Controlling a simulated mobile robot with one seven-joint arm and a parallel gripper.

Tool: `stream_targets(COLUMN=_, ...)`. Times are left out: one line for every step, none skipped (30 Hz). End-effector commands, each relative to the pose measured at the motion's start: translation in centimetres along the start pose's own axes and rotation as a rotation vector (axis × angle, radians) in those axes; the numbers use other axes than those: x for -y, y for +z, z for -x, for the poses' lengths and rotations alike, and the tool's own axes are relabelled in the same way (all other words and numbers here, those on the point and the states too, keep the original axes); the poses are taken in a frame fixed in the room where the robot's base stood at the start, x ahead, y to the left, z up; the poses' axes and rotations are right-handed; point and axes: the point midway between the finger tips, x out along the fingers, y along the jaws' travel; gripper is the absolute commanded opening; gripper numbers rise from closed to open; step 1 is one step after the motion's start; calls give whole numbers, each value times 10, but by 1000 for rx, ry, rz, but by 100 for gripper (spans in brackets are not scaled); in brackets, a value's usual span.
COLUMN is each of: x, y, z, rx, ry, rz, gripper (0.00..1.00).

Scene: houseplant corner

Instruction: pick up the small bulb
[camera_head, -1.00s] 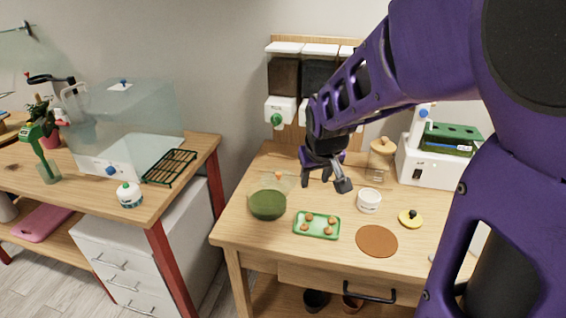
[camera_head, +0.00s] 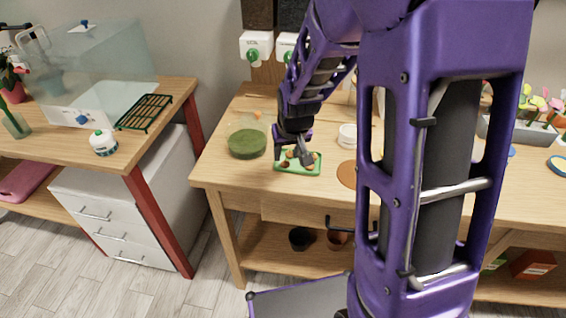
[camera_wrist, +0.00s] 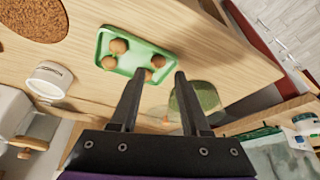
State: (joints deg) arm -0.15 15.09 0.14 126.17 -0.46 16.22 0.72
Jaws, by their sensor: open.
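A green tray (camera_head: 284,171) lies on the wooden table with several round brown bulbs on it. It also shows in the wrist view (camera_wrist: 136,70). There, two bulbs (camera_wrist: 118,46) sit toward the left end of the tray, and two smaller-looking ones (camera_wrist: 157,61) sit nearer my fingers. I cannot tell surely which is the small bulb. My gripper (camera_head: 300,156) is above the tray in the head view and partly covers it. In the wrist view my gripper (camera_wrist: 160,73) is open and empty, its fingertips apart near the closer bulbs.
A green-filled clear bowl (camera_head: 247,143) stands left of the tray, close to one finger in the wrist view. A white pot (camera_head: 347,137) and a brown round mat (camera_head: 347,175) are to the right. Bare tabletop (camera_head: 225,172) lies left of the tray.

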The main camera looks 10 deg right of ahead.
Motion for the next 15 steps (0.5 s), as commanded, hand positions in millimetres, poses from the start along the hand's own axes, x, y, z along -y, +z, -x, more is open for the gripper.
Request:
stream_targets(x=0, y=0, z=-2, rx=0, ry=0, rz=0, gripper=46)
stream_targets(x=0, y=0, z=-4, rx=0, ry=0, rz=0, gripper=46)
stream_targets(x=-1, y=0, z=-6, rx=0, ry=0, rz=0, gripper=46)
stream_targets(x=-1, y=0, z=-9, rx=1, ry=0, rz=0, gripper=46)
stream_targets(x=-1, y=0, z=-13, rx=2, ry=0, rz=-1, gripper=46)
stream_targets(x=-2, y=0, z=-18, rx=2, ry=1, rz=-1, gripper=46)
stream_targets(x=-2, y=-1, z=-23, rx=2, ry=1, rz=-1, gripper=46)
stream_targets(x=-3, y=-1, z=-28, rx=2, ry=1, rz=-1, gripper=46)
stream_targets(x=-4, y=-2, z=-35, rx=3, ry=1, rz=-1, gripper=46)
stream_targets(x=-4, y=-2, z=-40, rx=3, ry=0, rz=0, gripper=46)
stream_targets(x=-4, y=-1, z=-45, rx=3, ry=0, rz=1, gripper=46)
stream_targets(x=-3, y=-2, z=-50, rx=2, ry=0, rz=1, gripper=46)
stream_targets(x=-3, y=-2, z=-52, rx=2, ry=0, rz=0, gripper=46)
stream_targets(x=-3, y=-2, z=-54, rx=2, ry=0, rz=0, gripper=46)
stream_targets(x=-4, y=-3, z=-54, rx=2, ry=1, rz=1, gripper=46)
